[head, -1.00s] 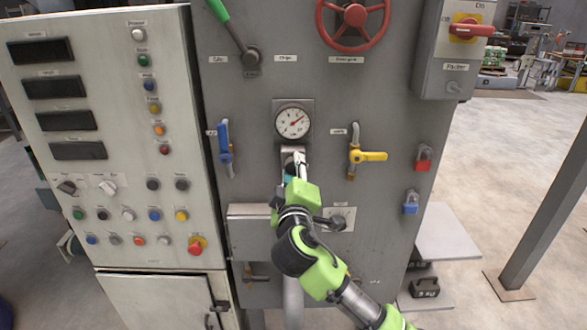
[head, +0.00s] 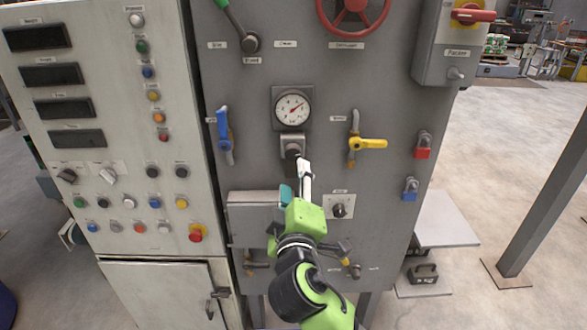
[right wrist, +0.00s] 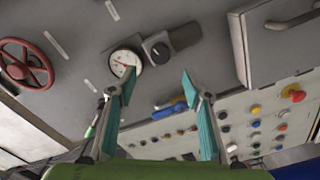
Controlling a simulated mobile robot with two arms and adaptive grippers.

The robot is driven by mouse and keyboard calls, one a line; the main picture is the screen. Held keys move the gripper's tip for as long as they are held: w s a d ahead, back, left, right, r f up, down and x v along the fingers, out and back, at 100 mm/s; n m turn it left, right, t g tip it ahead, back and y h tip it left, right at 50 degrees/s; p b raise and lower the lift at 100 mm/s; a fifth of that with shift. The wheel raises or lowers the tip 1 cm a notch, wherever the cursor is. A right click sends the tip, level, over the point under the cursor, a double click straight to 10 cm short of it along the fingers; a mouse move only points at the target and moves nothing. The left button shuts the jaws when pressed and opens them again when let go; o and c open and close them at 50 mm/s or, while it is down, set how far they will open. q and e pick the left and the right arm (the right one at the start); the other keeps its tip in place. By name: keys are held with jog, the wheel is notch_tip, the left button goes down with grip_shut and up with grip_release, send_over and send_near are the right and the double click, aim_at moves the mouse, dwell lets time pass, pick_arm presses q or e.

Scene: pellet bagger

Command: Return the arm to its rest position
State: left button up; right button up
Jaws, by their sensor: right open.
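My right arm comes up from the bottom of the head view in green and black. Its gripper (head: 297,178) is in front of the grey panel, just below the black knob (head: 292,151) under the gauge. In the right wrist view the two teal fingers of the gripper (right wrist: 158,88) stand wide apart with nothing between them. The knob (right wrist: 160,50) shows beyond the fingers, apart from them. My left gripper is not in view.
The grey panel (head: 385,95) carries a gauge (head: 292,108), a blue-handled valve (head: 224,130), a yellow-handled valve (head: 367,144), a red wheel (head: 352,12) and padlocks. A button cabinet (head: 105,225) stands left. Open floor (head: 510,140) lies right.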

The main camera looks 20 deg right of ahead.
jog(key=shift+v, duration=0.95)
jog(key=w+f+n+g+y, duration=0.1)
jog(key=w+f+g, duration=0.1)
jog(key=f, duration=1)
jog(key=w+f+n+g+y, duration=0.1)
jog(key=f+g, duration=0.1)
jog(key=f, duration=1)
jog(key=s+d+f+m+g+y, duration=0.15)
jog(key=s+f, duration=0.25)
jog(key=f, duration=0.8)
jog(key=s+f+g, duration=0.3)
jog(key=s+f, duration=0.1)
jog(key=f, duration=0.8)
jog(key=s+d+f+m+g+y, duration=0.1)
jog(key=s+f+g, duration=0.1)
jog(key=s+f, duration=0.7)
jog(key=s+d+f+m+g, duration=0.2)
jog(key=s+f+g, duration=0.1)
jog(key=s+f, duration=0.65)
jog(key=s+d+f+m+g, duration=0.1)
jog(key=s+f, duration=0.3)
jog(key=s, duration=0.8)
jog(key=s+d+f+m+g, duration=0.1)
jog(key=s+f+m+g, duration=0.1)
jog(key=s, duration=1.1)
notch_tip(320, 180, down, 2)
jog(key=shift+d+f+m+b, duration=0.1)
jog(key=shift+d+m+b, duration=0.2)
jog(key=shift+m, duration=0.15)
